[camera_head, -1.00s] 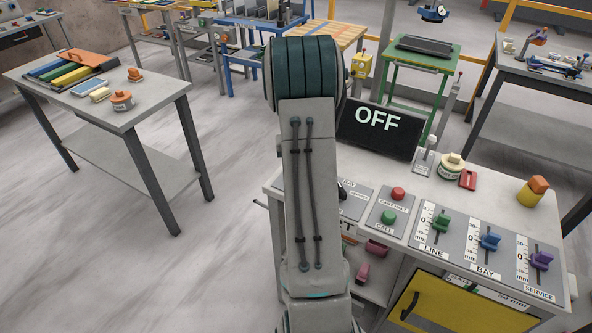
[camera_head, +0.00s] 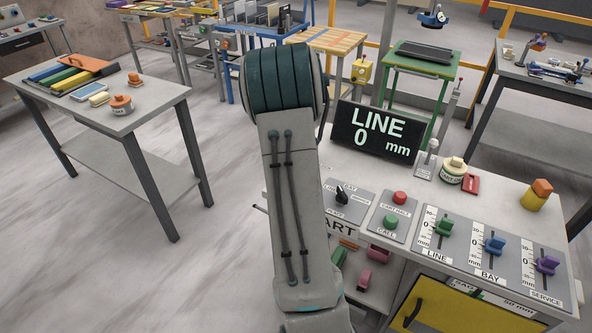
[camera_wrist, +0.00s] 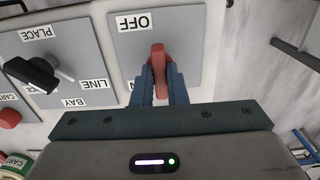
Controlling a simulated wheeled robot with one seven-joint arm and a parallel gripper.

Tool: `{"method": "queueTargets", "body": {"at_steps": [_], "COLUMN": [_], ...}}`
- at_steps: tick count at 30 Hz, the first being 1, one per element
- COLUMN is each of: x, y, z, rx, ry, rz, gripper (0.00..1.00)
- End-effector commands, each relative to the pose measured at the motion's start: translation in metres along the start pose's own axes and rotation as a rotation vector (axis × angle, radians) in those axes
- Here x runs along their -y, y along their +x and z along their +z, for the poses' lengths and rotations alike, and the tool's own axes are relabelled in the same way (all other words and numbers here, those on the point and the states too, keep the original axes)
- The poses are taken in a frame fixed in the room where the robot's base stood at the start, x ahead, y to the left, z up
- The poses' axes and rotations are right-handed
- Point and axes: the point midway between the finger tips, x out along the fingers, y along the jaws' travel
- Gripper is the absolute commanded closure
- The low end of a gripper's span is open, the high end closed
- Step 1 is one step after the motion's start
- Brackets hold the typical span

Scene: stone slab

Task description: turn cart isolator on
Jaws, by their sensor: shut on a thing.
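The cart isolator is a red handle (camera_wrist: 158,57) on a grey plate (camera_wrist: 190,45) in the wrist view. An OFF label lies at the plate's upper edge, and a second label is mostly covered by my gripper, with only an N showing. My gripper (camera_wrist: 161,80) is shut on the red handle, its two blue fingers on either side. The handle stands roughly in line with the fingers. In the head view my arm hides the isolator and gripper. The black display (camera_head: 376,131) on the console reads "LINE 0 mm".
Beside the isolator is a black selector knob (camera_wrist: 36,72), also seen in the head view (camera_head: 342,195). Further right on the console are a red button (camera_head: 400,198), a green button (camera_head: 391,222) and green (camera_head: 444,226), blue (camera_head: 495,245) and purple (camera_head: 547,265) sliders.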

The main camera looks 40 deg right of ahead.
Motion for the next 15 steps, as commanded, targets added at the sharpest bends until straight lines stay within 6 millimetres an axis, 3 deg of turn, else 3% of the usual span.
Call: {"method": "queueTargets", "body": {"at_steps": [14,15], "x": [-0.0004,-0.0004], "y": [-0.0017,-0.0017], "z": [-0.0019,-0.0019], "rx": [-0.005,-0.005], "ry": [0.015,0.015], "rz": [-0.002,-0.002], "gripper": [1.00,0.76]}}
